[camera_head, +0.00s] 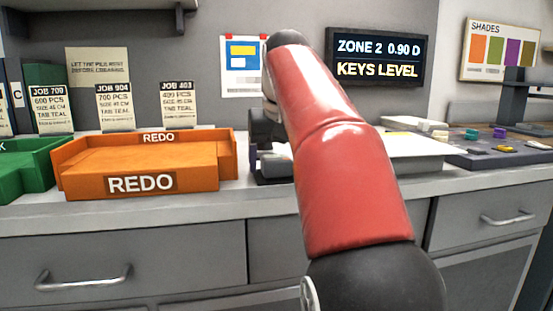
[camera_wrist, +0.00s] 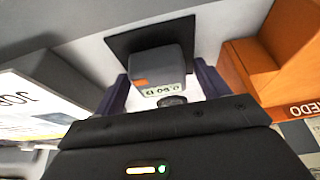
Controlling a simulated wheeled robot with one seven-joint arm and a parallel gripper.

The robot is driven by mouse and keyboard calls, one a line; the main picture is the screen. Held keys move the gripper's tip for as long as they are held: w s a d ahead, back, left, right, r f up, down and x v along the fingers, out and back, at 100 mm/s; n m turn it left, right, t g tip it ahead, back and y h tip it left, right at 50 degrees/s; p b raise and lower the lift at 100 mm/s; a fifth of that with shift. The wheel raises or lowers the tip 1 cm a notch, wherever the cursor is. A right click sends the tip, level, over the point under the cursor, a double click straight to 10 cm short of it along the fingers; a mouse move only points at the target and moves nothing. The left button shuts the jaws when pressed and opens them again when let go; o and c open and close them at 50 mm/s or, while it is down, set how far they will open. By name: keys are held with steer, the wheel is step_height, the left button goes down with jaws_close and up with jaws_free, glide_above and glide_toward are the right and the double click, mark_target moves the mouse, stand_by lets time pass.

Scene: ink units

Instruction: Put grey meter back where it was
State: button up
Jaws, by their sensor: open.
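The grey meter (camera_wrist: 158,68), a rounded block with a small lit display and an orange mark, shows in the wrist view. It is at a dark square pad (camera_wrist: 122,44), part of which shows around it. My gripper (camera_wrist: 162,88) is open, with one dark finger on each side of the meter. I cannot tell whether either finger touches it. In the head view my red arm covers most of this spot; part of my dark gripper (camera_head: 265,125) shows just left of the arm, beside the orange tray.
The orange REDO tray (camera_head: 140,184) stands close on the left; it also shows in the wrist view (camera_wrist: 285,75). A green tray (camera_head: 25,170) is farther left. A white sheet stack (camera_head: 425,148) and a dark board with small pieces (camera_head: 500,157) lie right. A sign (camera_head: 378,58) reads 0.90 D.

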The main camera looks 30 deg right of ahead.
steer(key=shift+f+b, duration=0.2)
steer(key=shift+b, duration=0.1)
steer(key=p+v, duration=0.3)
steer(key=v, duration=0.5)
steer(key=shift+s+a, duration=0.1)
steer(key=shift+a, duration=0.05)
